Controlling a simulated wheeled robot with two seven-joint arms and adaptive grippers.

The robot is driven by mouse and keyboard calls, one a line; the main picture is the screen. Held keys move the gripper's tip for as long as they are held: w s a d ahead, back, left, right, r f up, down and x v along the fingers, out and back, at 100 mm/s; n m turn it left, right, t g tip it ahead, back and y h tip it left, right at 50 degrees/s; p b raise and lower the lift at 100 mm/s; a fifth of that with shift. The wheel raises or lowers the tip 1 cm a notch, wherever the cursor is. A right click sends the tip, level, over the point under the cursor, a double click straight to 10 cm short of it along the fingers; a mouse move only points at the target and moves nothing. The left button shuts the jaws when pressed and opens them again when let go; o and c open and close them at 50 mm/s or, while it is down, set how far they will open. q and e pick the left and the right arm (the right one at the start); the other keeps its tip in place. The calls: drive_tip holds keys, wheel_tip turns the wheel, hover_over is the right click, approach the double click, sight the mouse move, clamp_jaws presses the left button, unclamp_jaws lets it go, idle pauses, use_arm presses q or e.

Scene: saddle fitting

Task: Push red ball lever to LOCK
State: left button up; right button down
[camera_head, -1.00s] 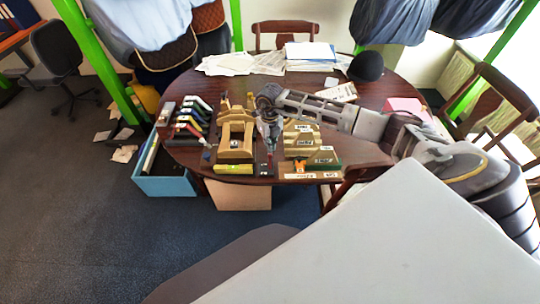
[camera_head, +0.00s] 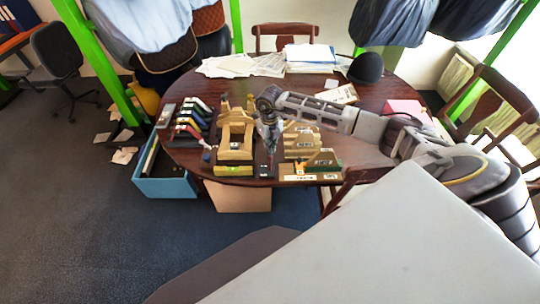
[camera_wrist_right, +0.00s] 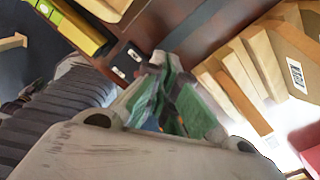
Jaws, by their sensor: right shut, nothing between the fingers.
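My right gripper (camera_head: 271,148) is shut and empty. It points down at the front of the round table, between the wooden frame and the stepped wooden blocks. In the right wrist view its green-padded fingers (camera_wrist_right: 168,85) are together beside a small dark block with white labels (camera_wrist_right: 127,60). This dark block also shows in the head view (camera_head: 265,171), just in front of the fingertips. I cannot make out the red ball or its lever clearly, nor whether the fingers touch it. My left gripper is not in view.
A wooden frame (camera_head: 235,138) with a yellow level (camera_head: 233,171) stands left of the gripper. Stepped wooden blocks (camera_head: 301,140) stand right. Several coloured-handled tools (camera_head: 190,122) are farther left. A black helmet (camera_head: 366,67) and papers (camera_head: 305,55) lie at the back.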

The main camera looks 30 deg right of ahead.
drive_tip(key=shift+f+b, duration=0.4)
drive_tip(key=shift+f, duration=0.15)
idle(0.9)
drive_tip(key=shift+r, duration=0.25)
idle(0.6)
drive_tip(key=shift+s+a, duration=0.1)
drive_tip(key=shift+s, duration=0.1)
drive_tip(key=s+a+p, duration=0.3)
drive_tip(key=s+a, duration=0.1)
drive_tip(key=s, duration=0.2)
drive_tip(key=shift+s, duration=0.4)
idle(3.8)
drive_tip(key=shift+w, duration=0.25)
idle(0.3)
